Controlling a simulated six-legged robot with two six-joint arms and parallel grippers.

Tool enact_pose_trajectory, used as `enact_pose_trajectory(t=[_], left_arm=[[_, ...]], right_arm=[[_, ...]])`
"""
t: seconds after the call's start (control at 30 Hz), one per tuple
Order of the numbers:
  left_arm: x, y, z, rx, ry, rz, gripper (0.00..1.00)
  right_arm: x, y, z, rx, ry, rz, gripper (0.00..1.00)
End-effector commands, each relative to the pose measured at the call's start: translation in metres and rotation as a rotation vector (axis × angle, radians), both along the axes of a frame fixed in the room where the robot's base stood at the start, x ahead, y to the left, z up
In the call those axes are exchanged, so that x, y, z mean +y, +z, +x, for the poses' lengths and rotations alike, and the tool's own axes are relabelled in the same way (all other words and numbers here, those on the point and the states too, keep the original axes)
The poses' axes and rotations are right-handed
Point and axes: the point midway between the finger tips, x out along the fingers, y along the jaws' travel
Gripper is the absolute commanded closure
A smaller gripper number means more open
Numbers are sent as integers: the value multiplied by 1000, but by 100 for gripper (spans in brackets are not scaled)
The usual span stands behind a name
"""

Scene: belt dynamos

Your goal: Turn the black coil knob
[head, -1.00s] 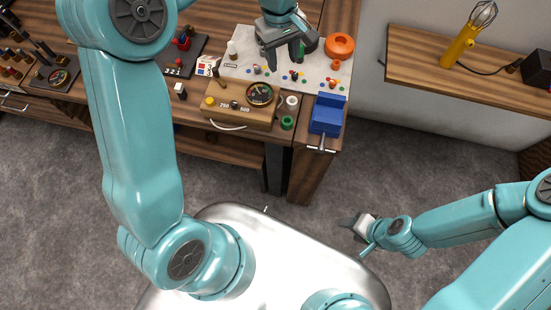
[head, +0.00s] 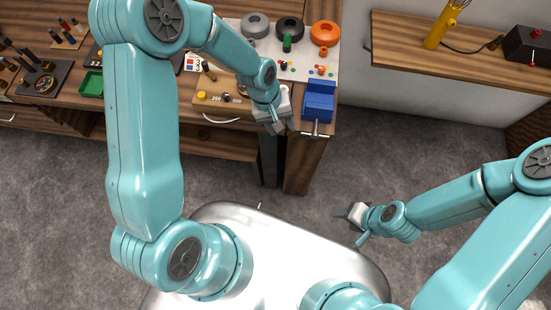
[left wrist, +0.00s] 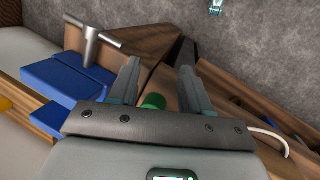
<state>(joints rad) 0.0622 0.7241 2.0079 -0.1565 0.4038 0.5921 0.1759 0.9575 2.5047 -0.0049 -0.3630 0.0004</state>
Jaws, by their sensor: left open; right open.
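The black ring-shaped coil (head: 290,27) stands at the back of the white board, between a grey coil (head: 255,24) and an orange coil (head: 325,33). A green upright piece (head: 287,43) is at its front edge; I cannot tell whether they join or which part is the knob. My left gripper (head: 277,126) is at the bench's front edge, well in front of the black coil. My right gripper (head: 348,215) is open and empty over the floor.
A blue vise (head: 319,103) with a metal T-handle is close right of my left gripper. A shelf (head: 400,45) holds a yellow lamp (head: 440,27).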

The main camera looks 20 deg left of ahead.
Motion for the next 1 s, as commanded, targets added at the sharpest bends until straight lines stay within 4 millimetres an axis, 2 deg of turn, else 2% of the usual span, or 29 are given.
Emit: enact_pose_trajectory(t=[0.03,0.2,0.5,0.7,1.0], left_arm=[[-3,-10,-9,-1,-18,-8,52],[-12,-37,-35,-26,-81,-34,52],[-21,-74,-75,-68,-163,-56,52],[-23,-83,-85,-82,-186,-58,52],[-23,-83,-86,-84,-188,-58,52]], right_arm=[[0,-1,0,0,0,0,44],[0,-4,0,0,0,0,44],[0,-13,0,0,0,0,44],[0,-14,0,0,0,0,44],[0,-14,0,0,0,0,44]])
